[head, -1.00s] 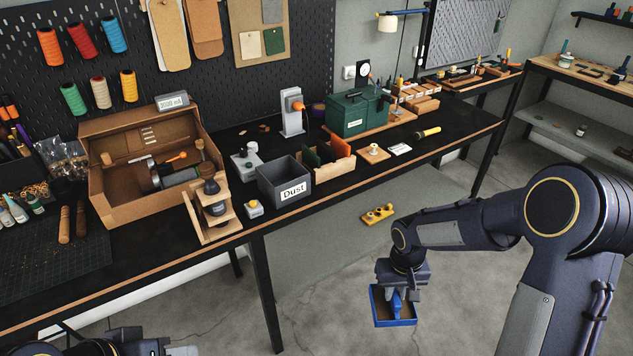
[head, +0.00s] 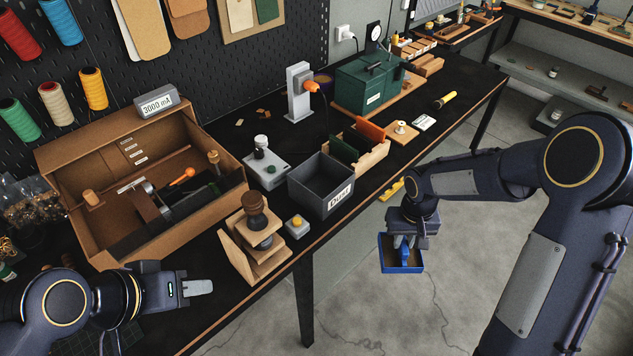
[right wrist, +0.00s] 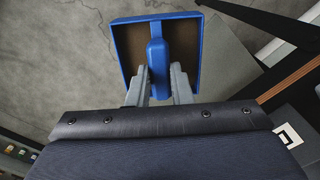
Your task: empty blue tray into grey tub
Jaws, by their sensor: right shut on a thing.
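The blue tray (head: 401,264) hangs in my right gripper (head: 405,241), off the table's front edge and over the floor. In the right wrist view the fingers (right wrist: 158,84) are shut on the tray's blue handle, and the blue tray (right wrist: 119,50) shows a brown layer inside. The grey tub (head: 318,192), labelled "Dust", stands on the table near its front edge, up and left of the tray. It looks empty as far as I can see inside. My left gripper (head: 198,288) is over the table's front left; its fingers look close together, but the gap is not clear.
A wooden stand with a dark-topped tool (head: 255,225) and a small yellow-button box (head: 297,226) stand left of the tub. A wooden holder with green and orange sheets (head: 362,150) adjoins its right. A large cardboard box (head: 85,215) fills the left.

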